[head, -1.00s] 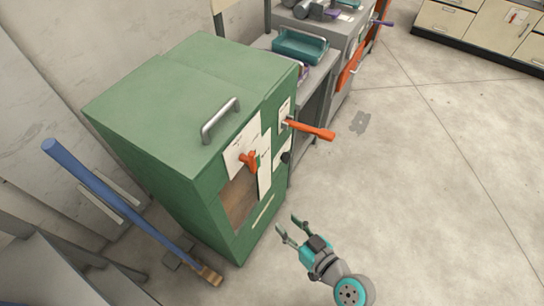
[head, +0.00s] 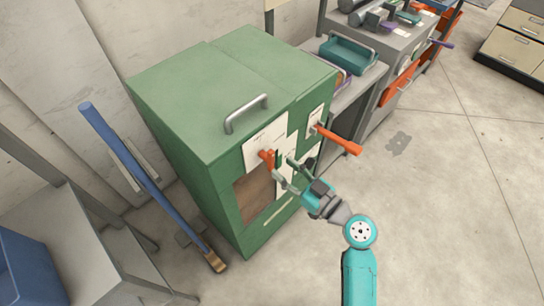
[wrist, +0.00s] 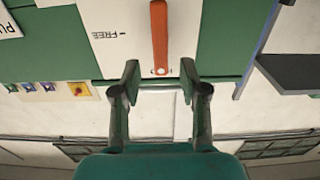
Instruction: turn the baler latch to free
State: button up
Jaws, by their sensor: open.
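The baler is a green cabinet (head: 215,85) with a metal top handle, in the middle of the head view. Its orange latch (head: 267,157) sits on a white plate on the front face. In the wrist view the latch (wrist: 159,38) is a flat orange bar running straight up from its pivot. A FREE mark (wrist: 108,35), upside down, is to its left, and the bar is not lined up with it. My gripper (head: 285,172) is open and empty, close to the front face just right of the latch. In the wrist view its fingertips (wrist: 160,75) lie either side of the pivot end; contact cannot be told.
A long orange lever (head: 338,140) juts from the front face, right of my gripper. A blue-handled broom (head: 140,175) leans at the baler's left. A grey bench (head: 345,80) with a teal tray stands behind right. The floor (head: 450,200) at the right is clear.

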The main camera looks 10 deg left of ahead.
aim_at(273, 160)
jog(key=x, duration=0.6)
jog(key=shift+s, duration=0.1)
grip_shut()
